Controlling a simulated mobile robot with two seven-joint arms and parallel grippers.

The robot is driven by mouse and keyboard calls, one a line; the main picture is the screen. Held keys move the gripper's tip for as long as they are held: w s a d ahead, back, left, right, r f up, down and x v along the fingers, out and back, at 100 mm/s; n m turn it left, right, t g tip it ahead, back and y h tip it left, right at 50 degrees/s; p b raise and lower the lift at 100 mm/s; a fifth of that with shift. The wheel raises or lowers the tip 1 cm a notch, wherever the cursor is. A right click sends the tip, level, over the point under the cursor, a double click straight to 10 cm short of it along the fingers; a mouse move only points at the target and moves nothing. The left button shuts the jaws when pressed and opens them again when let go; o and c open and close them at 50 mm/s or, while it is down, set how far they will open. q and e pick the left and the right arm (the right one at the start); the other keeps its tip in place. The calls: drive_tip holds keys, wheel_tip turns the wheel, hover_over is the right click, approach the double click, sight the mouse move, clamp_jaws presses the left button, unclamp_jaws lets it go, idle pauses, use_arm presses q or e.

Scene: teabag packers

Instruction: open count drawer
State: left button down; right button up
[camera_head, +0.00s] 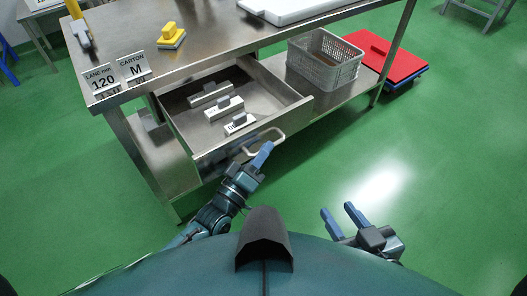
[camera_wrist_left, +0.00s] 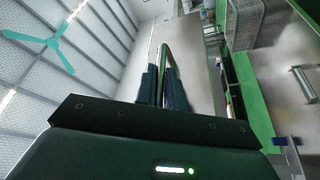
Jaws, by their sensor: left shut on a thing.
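The drawer (camera_head: 205,146) under the steel table is pulled out, and its inside shows. Several small blocks with white labels (camera_head: 224,108) stand in a row in it. My left gripper (camera_head: 262,158) is shut on the pale drawer handle (camera_head: 277,141) at the drawer's front. In the left wrist view the gripper's fingers (camera_wrist_left: 163,90) are close together around the handle bar (camera_wrist_left: 165,55). My right gripper (camera_head: 340,220) is open and empty above the green floor, right of the drawer and apart from it.
On the steel tabletop (camera_head: 215,38) are signs reading LANE INK 120 (camera_head: 101,80) and CARTON M (camera_head: 132,68), and a yellow-handled block (camera_head: 171,37). A grey basket (camera_head: 325,61) stands on the lower shelf. A red stack (camera_head: 385,57) lies at right. The floor (camera_head: 440,140) at right is clear.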

drive_tip(key=shift+w, duration=0.1)
use_arm(q)
drive_tip(key=c, duration=1.5)
unclamp_jaws()
drive_tip(key=shift+s+a+f, duration=0.1)
use_arm(e)
drive_tip(key=shift+a, duration=0.1)
